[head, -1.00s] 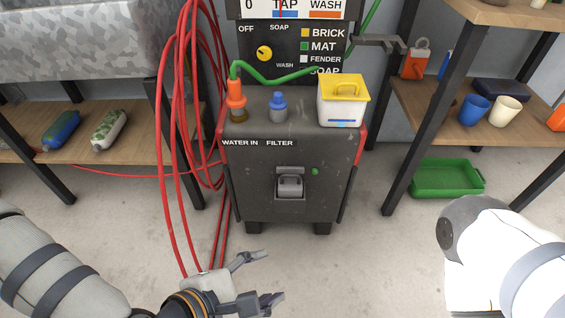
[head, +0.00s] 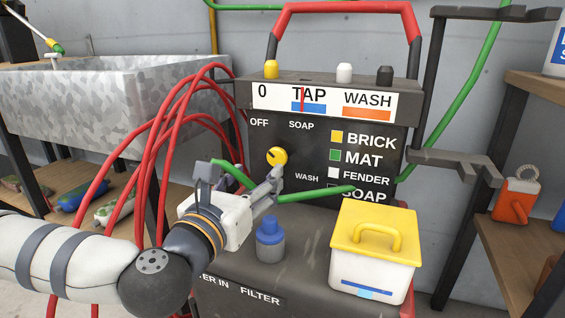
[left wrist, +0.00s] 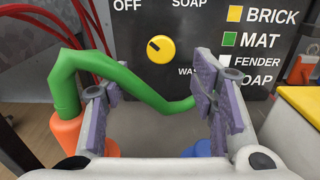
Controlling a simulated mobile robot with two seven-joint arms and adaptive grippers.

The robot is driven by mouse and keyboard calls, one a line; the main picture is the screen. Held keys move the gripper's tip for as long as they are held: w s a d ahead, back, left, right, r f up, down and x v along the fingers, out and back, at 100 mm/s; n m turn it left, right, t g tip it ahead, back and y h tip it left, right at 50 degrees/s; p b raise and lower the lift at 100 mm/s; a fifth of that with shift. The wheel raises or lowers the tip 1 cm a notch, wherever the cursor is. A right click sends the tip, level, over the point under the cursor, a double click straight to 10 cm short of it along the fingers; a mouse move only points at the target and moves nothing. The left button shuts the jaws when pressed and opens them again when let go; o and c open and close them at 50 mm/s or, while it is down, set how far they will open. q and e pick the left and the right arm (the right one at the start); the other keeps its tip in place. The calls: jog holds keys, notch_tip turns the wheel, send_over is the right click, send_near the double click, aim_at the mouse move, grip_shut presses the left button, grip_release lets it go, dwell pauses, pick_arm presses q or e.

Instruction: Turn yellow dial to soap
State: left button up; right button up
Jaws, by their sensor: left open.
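The yellow dial (head: 277,157) is on the dark front panel of the washer unit, between the printed words OFF, SOAP (head: 301,125) and WASH. In the left wrist view the dial (left wrist: 161,49) shows a short black mark at its upper left, on the OFF side. My left gripper (head: 238,180) is open, in front of the panel and just below and left of the dial. In the left wrist view its fingers (left wrist: 158,92) are spread below the dial, apart from it. My right gripper is out of view.
A green hose (left wrist: 140,88) crosses between my left fingers in the wrist view, rising from an orange fitting (left wrist: 68,132). A blue-capped filter bottle (head: 270,240) and a white box with yellow lid (head: 372,262) stand on the ledge below. Red hoses (head: 150,150) hang at left.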

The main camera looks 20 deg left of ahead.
aim_at(277, 158)
pick_arm(q)
jog(key=w+b, duration=0.1)
jog(key=w, duration=0.3)
jog(key=w+b, duration=0.1)
jog(key=w, duration=0.4)
jog(key=shift+w+d+f, duration=0.1)
jog(key=shift+d, duration=0.1)
jog(key=c, duration=1.1)
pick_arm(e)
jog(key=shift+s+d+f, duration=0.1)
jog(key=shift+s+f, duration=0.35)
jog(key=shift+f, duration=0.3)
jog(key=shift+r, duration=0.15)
pick_arm(q)
jog(key=shift+d+r+m+p, duration=0.1)
jog(key=shift+r+m+p, duration=0.15)
jog(key=shift+m+p, duration=0.75)
jog(key=m+p, duration=0.2)
jog(key=m, duration=0.1)
jog(key=shift+m, duration=0.3)
jog(key=m+p, duration=0.3)
jog(key=m, duration=0.1)
jog(key=shift+d+f, duration=0.1)
jog(key=shift+f+m+p, duration=0.2)
jog(key=shift+m+p, duration=0.45)
jog(key=shift+m, duration=0.35)
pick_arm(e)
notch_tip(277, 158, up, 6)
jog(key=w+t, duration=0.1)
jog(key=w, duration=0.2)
